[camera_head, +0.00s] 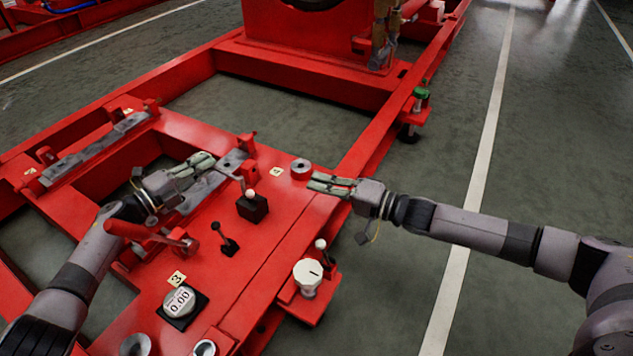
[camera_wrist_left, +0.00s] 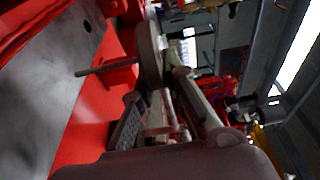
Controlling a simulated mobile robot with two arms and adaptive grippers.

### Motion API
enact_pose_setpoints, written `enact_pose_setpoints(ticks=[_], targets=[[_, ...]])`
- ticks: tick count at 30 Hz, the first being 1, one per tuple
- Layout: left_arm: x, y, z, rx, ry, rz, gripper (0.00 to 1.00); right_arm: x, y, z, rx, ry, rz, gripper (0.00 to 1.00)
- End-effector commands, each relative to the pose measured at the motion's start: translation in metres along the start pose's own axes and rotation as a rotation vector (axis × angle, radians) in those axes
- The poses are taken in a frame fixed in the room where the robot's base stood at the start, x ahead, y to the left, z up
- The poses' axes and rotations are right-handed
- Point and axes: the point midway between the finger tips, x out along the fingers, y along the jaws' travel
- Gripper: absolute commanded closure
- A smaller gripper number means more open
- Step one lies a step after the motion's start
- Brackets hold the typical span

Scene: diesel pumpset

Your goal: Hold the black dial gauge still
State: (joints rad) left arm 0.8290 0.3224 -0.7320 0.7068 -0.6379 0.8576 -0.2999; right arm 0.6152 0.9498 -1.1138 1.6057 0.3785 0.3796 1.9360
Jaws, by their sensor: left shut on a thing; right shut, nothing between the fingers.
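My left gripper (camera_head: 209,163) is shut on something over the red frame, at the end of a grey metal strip. Its fingers largely hide the held thing. A thin grey rod (camera_head: 228,174) shows just right of the fingertips; a rod (camera_wrist_left: 105,67) also sticks out left of the fingers in the left wrist view. I cannot tell whether this is the black dial gauge. A round white 0.00 readout (camera_head: 180,301) on a black square base lies apart, near label 3.
A black block (camera_head: 252,208) with a white-topped knob stands right of my left gripper. A small black lever (camera_head: 226,242) and a white round cap (camera_head: 308,273) stand nearer. A red upright post (camera_head: 247,144) is behind the rod. Open floor lies right of the frame.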

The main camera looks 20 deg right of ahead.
Motion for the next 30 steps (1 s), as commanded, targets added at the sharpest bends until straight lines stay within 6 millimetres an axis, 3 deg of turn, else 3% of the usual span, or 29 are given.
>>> enact_pose_setpoints(ticks=[5, 6, 15, 25, 30], targets=[[0.0, 0.002, -0.001, -0.002, 0.002, 0.003, 1.0, 0.0, 0.0, 0.0, 0.0, 0.0, 0.0, 1.0], [0.0, 0.002, -0.001, -0.002, 0.002, 0.003, 0.84, 0.0, 0.0, 0.0, 0.0, 0.0, 0.0, 1.0], [0.0, 0.001, 0.0, -0.001, 0.001, 0.001, 0.64, 0.001, 0.0, 0.0, 0.0, 0.0, 0.0, 1.0], [-0.002, 0.0, 0.0, 0.0, 0.0, 0.0, 0.64, 0.001, 0.0, 0.0, 0.0, 0.0, 0.0, 1.0], [-0.021, 0.002, 0.001, 0.001, -0.003, 0.002, 0.64, 0.001, 0.0, 0.0, 0.0, 0.0, 0.0, 1.0]])
